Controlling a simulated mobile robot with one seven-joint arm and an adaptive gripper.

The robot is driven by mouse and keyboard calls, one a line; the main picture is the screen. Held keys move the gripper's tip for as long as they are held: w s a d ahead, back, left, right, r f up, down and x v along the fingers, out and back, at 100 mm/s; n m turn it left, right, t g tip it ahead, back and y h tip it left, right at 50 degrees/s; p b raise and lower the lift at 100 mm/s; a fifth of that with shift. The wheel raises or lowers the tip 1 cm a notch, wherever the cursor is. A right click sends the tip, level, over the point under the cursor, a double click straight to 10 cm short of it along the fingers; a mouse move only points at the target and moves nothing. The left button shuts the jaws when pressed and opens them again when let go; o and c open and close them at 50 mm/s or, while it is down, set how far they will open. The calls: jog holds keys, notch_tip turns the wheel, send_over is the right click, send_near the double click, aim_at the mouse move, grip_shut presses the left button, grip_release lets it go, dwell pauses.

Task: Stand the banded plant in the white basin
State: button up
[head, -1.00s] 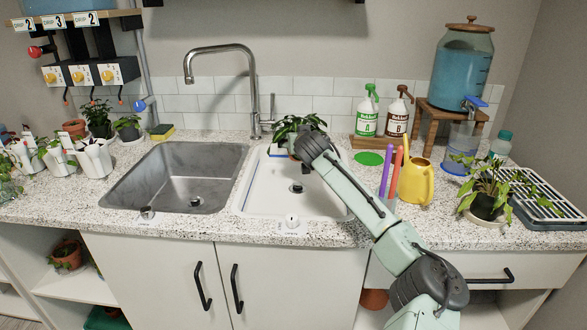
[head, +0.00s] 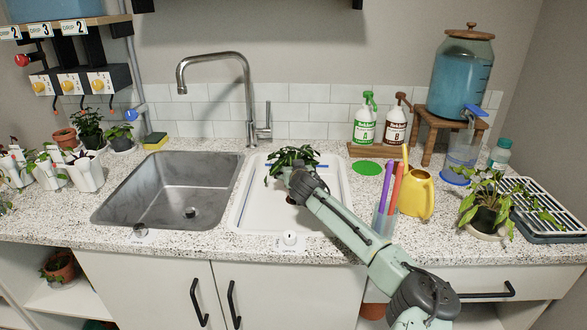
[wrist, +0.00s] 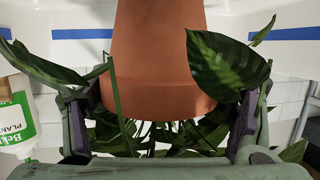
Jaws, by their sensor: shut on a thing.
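The banded plant (head: 290,155) shows dark green leaves over the back part of the white basin (head: 252,217) in the head view. In the wrist view its terracotta pot (wrist: 160,50) lies between the fingers, with striped leaves around it. My gripper (wrist: 168,102) is shut on the pot near its rim. In the head view my gripper (head: 298,178) and arm hide the pot and part of the basin floor. I cannot tell whether the pot's base touches the basin. A blue line runs along the basin's back wall.
A steel sink (head: 165,185) lies left of the basin, with a tall faucet (head: 250,100) behind. To the right stand pump bottles (head: 365,125), a tube of purple and orange sticks (head: 386,195), a yellow watering can (head: 417,195) and another potted plant (head: 485,212).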

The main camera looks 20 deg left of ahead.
jog(key=shift+f, duration=0.25)
jog(key=shift+f, duration=0.1)
jog(key=shift+f, duration=0.15)
jog(key=o, duration=1.6)
jog(key=shift+c, duration=0.2)
